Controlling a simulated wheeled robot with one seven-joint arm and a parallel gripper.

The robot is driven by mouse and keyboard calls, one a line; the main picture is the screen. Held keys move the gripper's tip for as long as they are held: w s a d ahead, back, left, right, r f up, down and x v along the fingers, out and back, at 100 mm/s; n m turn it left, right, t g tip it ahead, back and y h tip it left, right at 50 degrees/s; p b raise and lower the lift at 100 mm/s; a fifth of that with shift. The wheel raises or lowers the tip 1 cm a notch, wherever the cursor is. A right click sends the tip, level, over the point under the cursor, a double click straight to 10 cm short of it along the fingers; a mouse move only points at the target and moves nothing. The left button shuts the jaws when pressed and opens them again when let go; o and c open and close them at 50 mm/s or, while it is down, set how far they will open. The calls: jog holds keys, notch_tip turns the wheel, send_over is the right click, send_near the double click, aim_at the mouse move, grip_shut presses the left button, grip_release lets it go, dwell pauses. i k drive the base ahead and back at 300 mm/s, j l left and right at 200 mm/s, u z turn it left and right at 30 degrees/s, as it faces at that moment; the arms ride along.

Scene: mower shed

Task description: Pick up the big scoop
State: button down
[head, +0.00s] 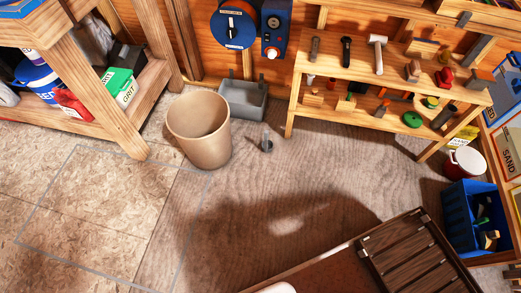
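I cannot pick out the big scoop with certainty. A small grey object with a narrow upright part (267,143) is on the floor just right of the beige bin; it is too small to tell whether it is a scoop. Several hand tools lie on the wooden shelf unit (345,62), among them a pale-headed hammer (379,50) and dark-handled tools. My gripper is not in view.
The beige bin (200,135) stands upright before a grey wall-side tub (247,100). A wooden bench (118,115) is at left. A blue crate (468,225) and a slatted wooden piece (415,262) are at right. Floor at centre and left is clear.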

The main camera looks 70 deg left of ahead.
aim_at(267, 139)
jog(key=j+u, duration=0.1)
jog(key=u, duration=2.9)
jog(key=j, duration=0.3)
jog(key=j+z, duration=0.2)
jog(key=z, duration=0.3)
jog(key=j+z, duration=0.2)
jog(key=z, duration=2.15)
jog(key=i+z, duration=0.3)
jog(key=i, duration=0.2)
jog(key=k+u, duration=0.1)
jog(key=k, duration=0.4)
jog(key=u, duration=1.55)
